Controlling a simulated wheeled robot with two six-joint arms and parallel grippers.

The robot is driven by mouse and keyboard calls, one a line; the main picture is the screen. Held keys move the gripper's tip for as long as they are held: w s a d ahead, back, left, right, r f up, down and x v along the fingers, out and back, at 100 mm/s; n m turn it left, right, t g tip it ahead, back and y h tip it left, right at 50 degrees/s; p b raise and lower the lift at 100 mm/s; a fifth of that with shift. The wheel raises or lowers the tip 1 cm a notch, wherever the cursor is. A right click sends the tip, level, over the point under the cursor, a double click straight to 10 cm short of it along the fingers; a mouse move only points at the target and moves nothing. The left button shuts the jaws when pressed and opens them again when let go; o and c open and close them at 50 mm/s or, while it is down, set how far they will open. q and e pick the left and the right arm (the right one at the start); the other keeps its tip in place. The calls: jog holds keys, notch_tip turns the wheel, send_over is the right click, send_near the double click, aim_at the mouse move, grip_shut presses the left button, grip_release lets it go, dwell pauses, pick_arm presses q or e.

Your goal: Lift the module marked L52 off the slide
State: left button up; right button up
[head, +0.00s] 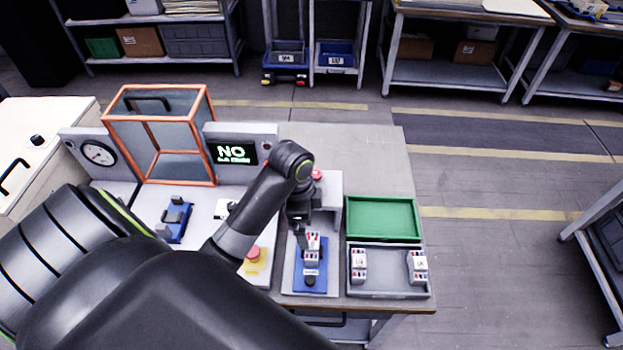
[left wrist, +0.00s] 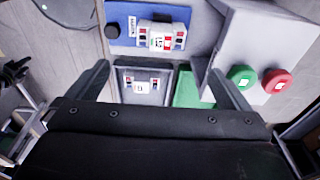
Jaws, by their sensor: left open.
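A white module (head: 312,243) with red and dark marks sits on the blue slide (head: 311,287) near the table's front edge. The module also shows at the top of the left wrist view (left wrist: 160,37), lying on the blue slide plate beside a black knob. Its printed label is too small to read surely. My left gripper (head: 300,215) is just above the module in the head view, partly covering its surroundings. In the left wrist view its two fingers (left wrist: 160,72) are spread wide with nothing between them, and the module lies beyond the tips. My right gripper is not in view.
A grey tray (head: 385,293) with two similar modules (head: 358,265) (head: 418,267) stands right of the slide, a green tray (head: 383,217) behind it. A box with green and red buttons (left wrist: 277,82) is close by. An orange-framed case (head: 158,182) stands back left.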

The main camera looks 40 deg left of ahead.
pick_arm(q)
jog(key=b, duration=0.4)
send_over(311, 243)
jog(key=f, duration=0.5)
jog(key=shift+w+a, duration=0.1)
jog(key=shift+a, duration=0.2)
jog(key=f+b, duration=0.2)
jog(key=f, duration=0.1)
jog(key=shift+w+d+f, duration=0.1)
jog(key=shift+d+f, duration=0.1)
jog(key=shift+f, duration=0.6)
notch_tip(311, 243, down, 4)
jog(key=shift+d+r+p, duration=0.15)
jog(key=shift+r+p, duration=0.1)
jog(key=shift+p, duration=0.15)
jog(key=shift+f, duration=0.35)
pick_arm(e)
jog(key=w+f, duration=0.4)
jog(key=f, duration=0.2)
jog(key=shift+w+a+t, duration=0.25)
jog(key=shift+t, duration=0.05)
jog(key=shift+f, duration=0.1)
pick_arm(q)
jog(key=c, duration=1.3)
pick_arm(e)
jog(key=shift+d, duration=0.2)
